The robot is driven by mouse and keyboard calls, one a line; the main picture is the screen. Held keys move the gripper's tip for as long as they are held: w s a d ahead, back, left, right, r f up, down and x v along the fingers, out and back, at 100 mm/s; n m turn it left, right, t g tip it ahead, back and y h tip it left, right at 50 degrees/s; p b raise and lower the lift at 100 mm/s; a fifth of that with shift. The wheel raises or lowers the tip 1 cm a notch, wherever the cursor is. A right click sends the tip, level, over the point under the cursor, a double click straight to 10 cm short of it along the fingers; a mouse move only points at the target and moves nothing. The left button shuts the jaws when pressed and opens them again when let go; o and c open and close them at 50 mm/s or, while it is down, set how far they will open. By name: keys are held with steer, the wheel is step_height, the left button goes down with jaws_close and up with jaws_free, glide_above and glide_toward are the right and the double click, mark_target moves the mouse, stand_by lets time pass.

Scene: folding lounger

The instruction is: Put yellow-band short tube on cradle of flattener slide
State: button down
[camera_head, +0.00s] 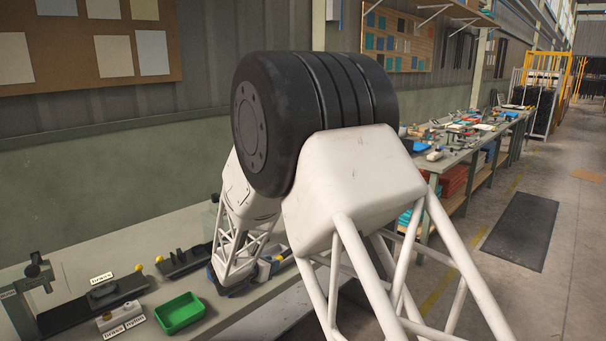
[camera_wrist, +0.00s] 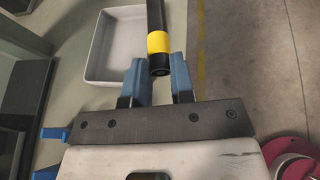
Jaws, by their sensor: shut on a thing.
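In the wrist view a black tube with a yellow band (camera_wrist: 157,42) lies between the blue fingers of my gripper (camera_wrist: 157,66). My gripper is shut on it near the banded end; the tube's other end runs out of the top of the picture. In the head view my arm's end is low over the bench, and the tube cannot be made out there. Two dark rail-like fixtures stand on the bench: a larger one (camera_head: 92,308) at the left and a smaller one with a yellow knob (camera_head: 184,262). I cannot tell which has the cradle.
A green bin (camera_head: 180,313) stands near the bench's front edge, beside small labelled parts. A pale tray (camera_wrist: 105,62) is behind the tube in the wrist view. My large arm links cover the middle of the head view.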

steer(key=w+d+f+n+y, duration=0.1)
steer(key=w+d+f, duration=0.2)
steer(key=d, duration=0.9)
steer(key=w+d+f+n+t+y, duration=0.1)
steer(key=w+d+f, duration=0.2)
steer(key=d, duration=0.8)
steer(key=w+d+f+n+t+y, duration=0.1)
steer(key=w+d+f, duration=0.2)
steer(key=d, duration=0.9)
steer(key=shift+w+d+n+y, duration=0.3)
steer(key=shift+w+n+y, duration=0.1)
steer(key=shift+w, duration=0.4)
steer(key=a, duration=0.7)
steer(key=shift+d, duration=0.1)
